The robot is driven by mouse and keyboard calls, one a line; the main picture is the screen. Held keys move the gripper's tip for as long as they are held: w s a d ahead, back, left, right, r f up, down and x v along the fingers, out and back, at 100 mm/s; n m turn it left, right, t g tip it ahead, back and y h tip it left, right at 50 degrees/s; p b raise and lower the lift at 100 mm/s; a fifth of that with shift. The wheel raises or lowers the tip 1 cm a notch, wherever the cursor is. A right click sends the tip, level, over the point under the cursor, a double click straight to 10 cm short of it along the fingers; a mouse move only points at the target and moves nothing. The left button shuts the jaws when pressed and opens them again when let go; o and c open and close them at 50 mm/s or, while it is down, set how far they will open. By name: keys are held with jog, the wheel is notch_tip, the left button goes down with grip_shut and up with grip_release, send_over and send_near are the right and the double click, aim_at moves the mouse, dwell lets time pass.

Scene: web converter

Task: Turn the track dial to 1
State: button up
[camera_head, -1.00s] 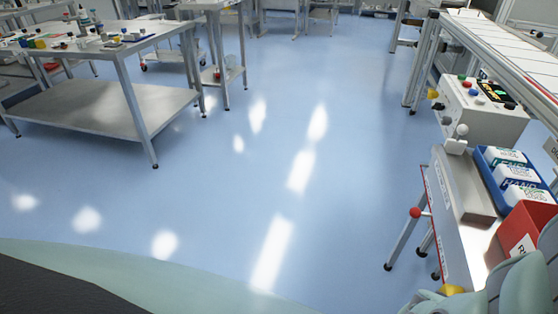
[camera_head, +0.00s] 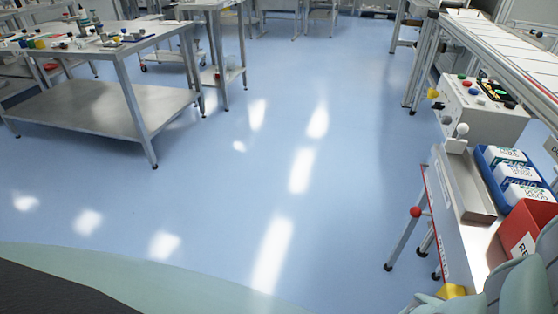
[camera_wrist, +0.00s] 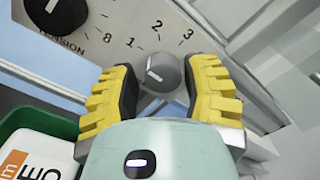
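The track dial (camera_wrist: 163,72) is a small grey round knob on a pale panel in the wrist view. Printed numbers 1, 2 and 3 arc above it, and a white mark shows on its upper left face. My gripper (camera_wrist: 160,85) has yellow ribbed fingers with dark pads, one on each side of the knob. It looks open, with narrow gaps beside the knob; contact is not clear. A yellow part of my gripper (camera_head: 451,291) shows at the bottom right of the head view, where the dial is not seen.
A larger black tension dial (camera_wrist: 57,12) sits up and left of the track dial. A green bin (camera_wrist: 40,122) with a white box is at left. In the head view, a control box (camera_head: 485,110), blue tray (camera_head: 487,170) and red bin (camera_head: 520,232) stand at right.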

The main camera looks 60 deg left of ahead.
jog(key=shift+o, duration=1.2)
jog(key=shift+r, duration=0.15)
jog(key=v, duration=1.2)
jog(key=shift+w, duration=0.1)
